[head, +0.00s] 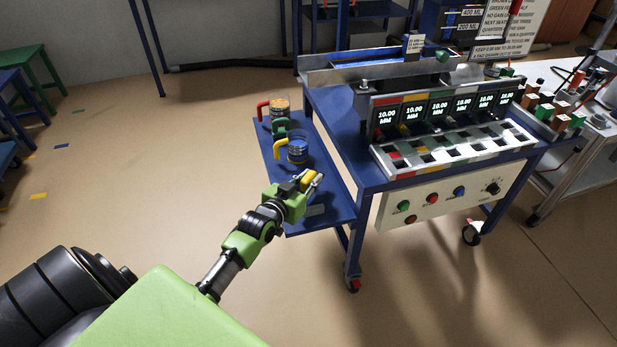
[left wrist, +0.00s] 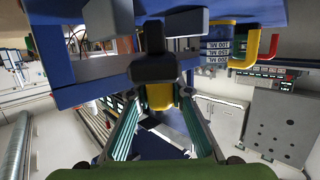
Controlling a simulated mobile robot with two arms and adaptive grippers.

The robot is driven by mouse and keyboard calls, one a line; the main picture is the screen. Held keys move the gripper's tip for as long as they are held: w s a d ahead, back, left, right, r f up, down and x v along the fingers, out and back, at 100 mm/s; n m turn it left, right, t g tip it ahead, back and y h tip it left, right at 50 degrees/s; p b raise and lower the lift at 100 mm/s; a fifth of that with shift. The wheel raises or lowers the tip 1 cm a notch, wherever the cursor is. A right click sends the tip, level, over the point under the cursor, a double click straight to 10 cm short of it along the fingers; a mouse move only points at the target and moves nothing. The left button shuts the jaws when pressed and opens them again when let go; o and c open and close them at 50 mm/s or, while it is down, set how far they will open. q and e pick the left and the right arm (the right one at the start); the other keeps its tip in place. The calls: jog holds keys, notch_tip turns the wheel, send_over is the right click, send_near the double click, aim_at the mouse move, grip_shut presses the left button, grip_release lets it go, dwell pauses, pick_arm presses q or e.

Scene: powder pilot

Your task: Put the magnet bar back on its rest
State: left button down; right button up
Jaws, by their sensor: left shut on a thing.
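My left gripper (head: 305,186) is over the near end of the blue side shelf (head: 325,195). In the left wrist view, its fingers (left wrist: 160,120) are closed on a yellow grip. The grip joins a dark block (left wrist: 153,68), which I take for the magnet bar (left wrist: 160,97). Grey blocks, apparently the rest (left wrist: 104,20), stand on the shelf just beyond the dark block. In the head view a small grey piece (head: 315,210) shows on the shelf beside the gripper. I cannot tell whether the bar touches the rest. My right gripper is not in view.
Measuring jugs stand farther along the shelf, including one with blue contents (head: 297,150) and one with a red handle (head: 264,108). The blue cart to the right carries a panel of several displays (head: 437,112). Open floor (head: 180,150) lies to the left.

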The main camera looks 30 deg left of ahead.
pick_arm(q)
jog(key=shift+f, duration=0.2)
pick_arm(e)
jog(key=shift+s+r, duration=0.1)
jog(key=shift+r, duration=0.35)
pick_arm(q)
jog(key=shift+p, duration=0.3)
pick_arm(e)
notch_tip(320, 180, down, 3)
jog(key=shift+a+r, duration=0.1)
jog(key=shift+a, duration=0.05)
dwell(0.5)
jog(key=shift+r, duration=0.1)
